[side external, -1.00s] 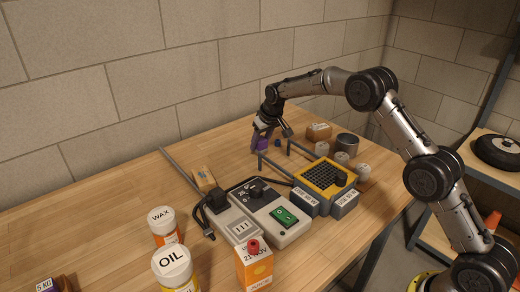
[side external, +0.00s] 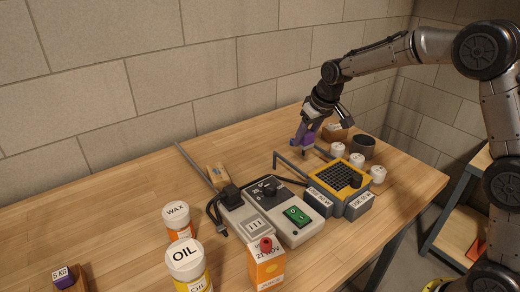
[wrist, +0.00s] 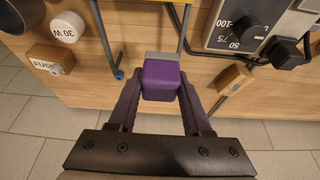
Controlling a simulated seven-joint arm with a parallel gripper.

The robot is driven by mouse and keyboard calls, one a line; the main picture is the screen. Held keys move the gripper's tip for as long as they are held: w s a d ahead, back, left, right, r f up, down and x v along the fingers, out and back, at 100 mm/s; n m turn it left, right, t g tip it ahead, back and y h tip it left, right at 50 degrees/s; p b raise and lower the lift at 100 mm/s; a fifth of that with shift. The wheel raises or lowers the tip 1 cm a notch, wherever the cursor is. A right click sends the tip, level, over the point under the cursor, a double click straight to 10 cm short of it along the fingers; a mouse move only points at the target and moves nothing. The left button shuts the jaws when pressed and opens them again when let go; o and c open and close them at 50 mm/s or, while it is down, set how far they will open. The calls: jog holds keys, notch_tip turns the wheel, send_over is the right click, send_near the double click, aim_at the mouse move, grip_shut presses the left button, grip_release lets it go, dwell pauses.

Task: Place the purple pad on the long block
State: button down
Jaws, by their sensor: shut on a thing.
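My gripper (side external: 303,143) is low over the far right part of the bench, beside the hook frame. In the wrist view its two purple fingers (wrist: 160,103) are shut on the purple pad (wrist: 161,82), a small rounded block with a grey strip along its far side. In the side view the pad cannot be told apart from the purple fingers. A small wooden block (side external: 217,174) lies by the grey rail at the middle of the bench; a wooden block (wrist: 233,79) also shows right of the fingers in the wrist view. I cannot tell which is the long block.
A yellow-topped device (side external: 341,178) with grey hook rods stands right of the middle. White cylinders (side external: 357,160), a dark cup (side external: 363,147) and a brown box (side external: 335,132) crowd the right. A grey switch box (side external: 275,205) and jars (side external: 186,262) stand nearer. The left of the bench is mostly clear.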

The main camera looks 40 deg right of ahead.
jog(key=s+a+r+n+y, duration=0.1)
jog(key=a+r+n, duration=0.1)
jog(key=a, duration=0.6)
jog(key=s+a+r+n+y, duration=0.1)
jog(key=a+r+n, duration=0.15)
jog(key=a, duration=0.55)
send_near(219, 176)
jog(key=shift+w+a+f+n, duration=0.15)
jog(key=shift+w+a+f, duration=0.1)
jog(key=shift+w+f, duration=0.3)
jog(key=shift+w+a+f+n, duration=0.1)
jog(key=shift+w+a+f, duration=0.1)
jog(key=shift+w+f, duration=0.45)
jog(key=shift+f, duration=1.55)
jog(key=shift+c, duration=1.7)
grip_release()
jog(key=shift+f, duration=0.15)
jog(key=v, duration=1.2)
